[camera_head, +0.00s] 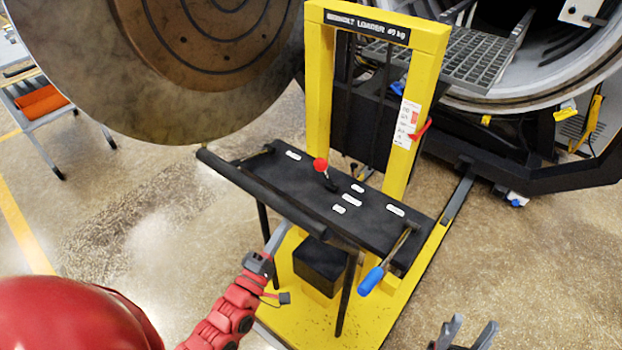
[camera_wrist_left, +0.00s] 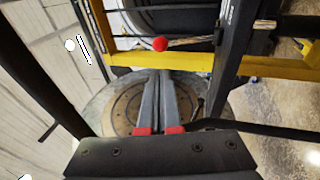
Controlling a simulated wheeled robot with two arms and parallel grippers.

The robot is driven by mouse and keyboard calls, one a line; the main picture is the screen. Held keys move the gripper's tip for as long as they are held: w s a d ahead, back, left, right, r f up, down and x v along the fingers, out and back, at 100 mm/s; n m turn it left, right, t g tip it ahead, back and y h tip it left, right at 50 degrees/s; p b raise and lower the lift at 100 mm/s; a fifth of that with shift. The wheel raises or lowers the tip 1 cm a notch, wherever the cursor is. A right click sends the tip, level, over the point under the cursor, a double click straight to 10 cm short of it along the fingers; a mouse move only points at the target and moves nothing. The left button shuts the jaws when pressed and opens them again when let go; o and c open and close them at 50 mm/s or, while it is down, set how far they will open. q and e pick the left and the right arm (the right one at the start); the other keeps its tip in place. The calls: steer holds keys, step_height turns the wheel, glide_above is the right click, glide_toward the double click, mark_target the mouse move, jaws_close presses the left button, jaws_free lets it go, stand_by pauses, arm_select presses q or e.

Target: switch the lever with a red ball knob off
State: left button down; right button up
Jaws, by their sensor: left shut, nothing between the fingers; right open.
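The red ball knob (camera_head: 320,164) sits on a short dark lever on the black panel (camera_head: 265,172) of the yellow loader. The lever leans toward the upper left in the head view. My left gripper (camera_head: 282,232) is shut and empty, low at the panel's front edge, with its tips partly hidden by the panel. In the left wrist view, its closed fingers (camera_wrist_left: 159,76) point toward the red ball knob (camera_wrist_left: 160,44), which shows apart from the tips. My right gripper (camera_head: 468,332) is open and empty at the bottom edge of the head view.
A black bar (camera_head: 270,198) runs along the panel's front. A blue-handled crank (camera_head: 371,281) is at the panel's right. The yellow loader mast (camera_head: 428,70) stands behind. The round furnace door (camera_head: 80,70) hangs upper left. Floor is clear at right.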

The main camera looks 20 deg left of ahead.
arm_select(q)
steer(key=p, duration=0.2)
glide_toward(324, 160)
steer(key=w, duration=0.4)
steer(key=shift+w+a+f, duration=0.1)
steer(key=shift+w, duration=0.2)
steer(key=shift+w+r+g+p, duration=0.7)
steer(key=shift+w+r+p, duration=0.15)
steer(key=shift+r, duration=0.2)
steer(key=shift+w+d+r+m+g+p, duration=0.3)
steer(key=shift+w+d+r+g+p, duration=0.25)
steer(key=shift+w, duration=0.25)
steer(key=shift+w+d+g+p, duration=0.2)
steer(key=shift+w+g+p, duration=0.05)
steer(key=shift+p, duration=0.05)
steer(key=shift+w+d+r, duration=0.15)
steer(key=shift+w, duration=0.45)
steer(key=shift+w+d+r+b, duration=0.1)
steer(key=shift+w+d+b, duration=0.3)
steer(key=shift+w, duration=0.95)
steer(key=shift+w+d+r+b, duration=0.1)
steer(key=shift+w+d+b, duration=0.15)
steer(key=shift+w+d, duration=0.75)
steer(key=shift+w+d+r+b, duration=0.1)
steer(key=shift+w+b, duration=0.2)
steer(key=shift+w, duration=1.4)
